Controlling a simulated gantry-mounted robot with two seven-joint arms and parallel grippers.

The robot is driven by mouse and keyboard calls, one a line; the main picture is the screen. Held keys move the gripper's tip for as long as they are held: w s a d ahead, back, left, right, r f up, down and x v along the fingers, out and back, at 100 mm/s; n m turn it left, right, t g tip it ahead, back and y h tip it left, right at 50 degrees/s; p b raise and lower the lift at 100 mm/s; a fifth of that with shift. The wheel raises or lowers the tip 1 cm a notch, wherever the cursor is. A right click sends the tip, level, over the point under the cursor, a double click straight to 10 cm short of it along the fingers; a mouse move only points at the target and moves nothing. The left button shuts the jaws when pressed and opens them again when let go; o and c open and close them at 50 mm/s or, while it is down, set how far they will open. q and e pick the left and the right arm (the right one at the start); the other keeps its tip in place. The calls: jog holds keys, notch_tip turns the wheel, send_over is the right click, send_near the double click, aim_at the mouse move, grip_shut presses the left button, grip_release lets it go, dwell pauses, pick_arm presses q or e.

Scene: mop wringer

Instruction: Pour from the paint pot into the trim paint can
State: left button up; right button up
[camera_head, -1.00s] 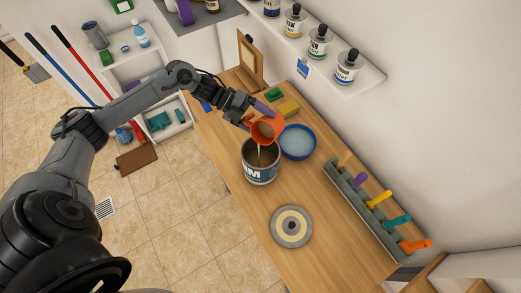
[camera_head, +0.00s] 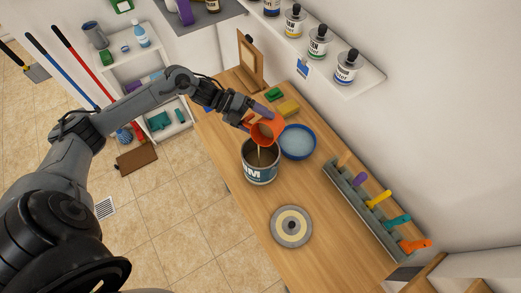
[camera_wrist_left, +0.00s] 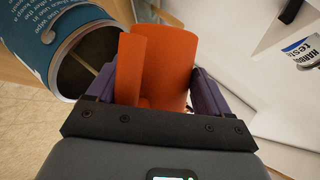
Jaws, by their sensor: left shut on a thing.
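The orange paint pot (camera_head: 265,128) is tilted over the open trim paint can (camera_head: 261,172), and a thin pale stream runs from the pot into the can. The can stands upright on the wooden table. My left gripper (camera_head: 246,112) is shut on the pot and holds it above the can's rim. In the left wrist view the orange pot (camera_wrist_left: 166,62) sits between the two purple fingers, and the can (camera_wrist_left: 68,50) with its blue label and dark inside shows at upper left. The paint level in the can is hard to make out. My right gripper is not in view.
A blue bowl (camera_head: 298,143) stands close to the right of the can. A round lid (camera_head: 291,227) lies nearer on the table (camera_head: 262,212). A grey rack (camera_head: 365,211) with coloured handles is at right. Yellow and green sponges (camera_head: 288,108) lie behind.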

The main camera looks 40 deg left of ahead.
pick_arm(q)
jog(key=shift+s, duration=0.1)
dwell(0.7)
jog(key=shift+s+f+m+t, duration=0.15)
jog(key=shift+f+m+t, duration=0.1)
jog(key=shift+m+t, duration=0.15)
dwell(0.7)
dwell(0.6)
jog(key=shift+d+f+b, duration=0.1)
jog(key=shift+f+b, duration=0.05)
jog(key=shift+b, duration=0.15)
jog(key=shift+f+m+t+b, duration=0.15)
jog(key=shift+m+t+b, duration=0.15)
jog(key=shift+m, duration=0.1)
dwell(0.9)
dwell(0.5)
jog(key=shift+s+m+t, duration=0.15)
jog(key=shift+m+t, duration=0.15)
jog(key=shift+t, duration=0.1)
dwell(0.6)
jog(key=shift+s+r, duration=0.15)
jog(key=shift+r, duration=0.05)
dwell(0.7)
jog(key=shift+s+r+m+t, duration=0.1)
jog(key=shift+m+t, duration=0.2)
jog(key=shift+m, duration=0.1)
